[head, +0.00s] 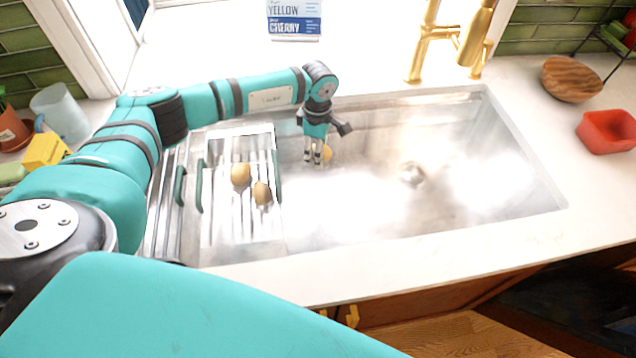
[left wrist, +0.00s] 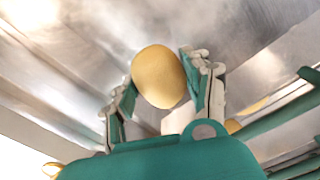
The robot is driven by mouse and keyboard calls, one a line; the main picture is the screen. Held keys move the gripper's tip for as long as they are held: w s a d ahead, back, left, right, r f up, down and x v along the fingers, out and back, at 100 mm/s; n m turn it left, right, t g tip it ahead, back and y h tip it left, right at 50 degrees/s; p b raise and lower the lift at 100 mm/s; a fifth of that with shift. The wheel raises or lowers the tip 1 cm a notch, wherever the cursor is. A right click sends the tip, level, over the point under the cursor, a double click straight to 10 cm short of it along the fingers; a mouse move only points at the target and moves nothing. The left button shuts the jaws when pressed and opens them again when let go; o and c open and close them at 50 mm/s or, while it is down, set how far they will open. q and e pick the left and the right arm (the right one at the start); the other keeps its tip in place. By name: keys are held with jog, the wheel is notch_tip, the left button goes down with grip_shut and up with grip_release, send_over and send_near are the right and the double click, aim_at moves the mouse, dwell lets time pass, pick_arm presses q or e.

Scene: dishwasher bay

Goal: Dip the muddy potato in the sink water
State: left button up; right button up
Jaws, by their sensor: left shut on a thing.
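My left gripper (head: 316,160) is shut on a tan potato (head: 327,154) and points down into the left part of the steel sink (head: 470,195). In the left wrist view, the potato (left wrist: 158,77) sits between the two fingers of the left gripper (left wrist: 160,85), with sink metal behind it. It looks plain tan; I see no clear mud on it. The sink is bright with reflections and hazy, so the water's level and the potato's height over it cannot be told. My right gripper is not in view.
Two more potatoes (head: 240,174) (head: 261,192) lie on the drying rack (head: 218,215) at the sink's left end. A gold faucet (head: 425,45) stands behind the sink. A wooden bowl (head: 571,79) and a red bowl (head: 607,132) are on the right counter. The sink's right side is clear.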

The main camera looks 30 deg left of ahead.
pick_arm(q)
jog(key=shift+r+p, duration=2.35)
jog(key=shift+r, duration=2.2)
notch_tip(320, 180, up, 4)
jog(key=shift+p, duration=1.1)
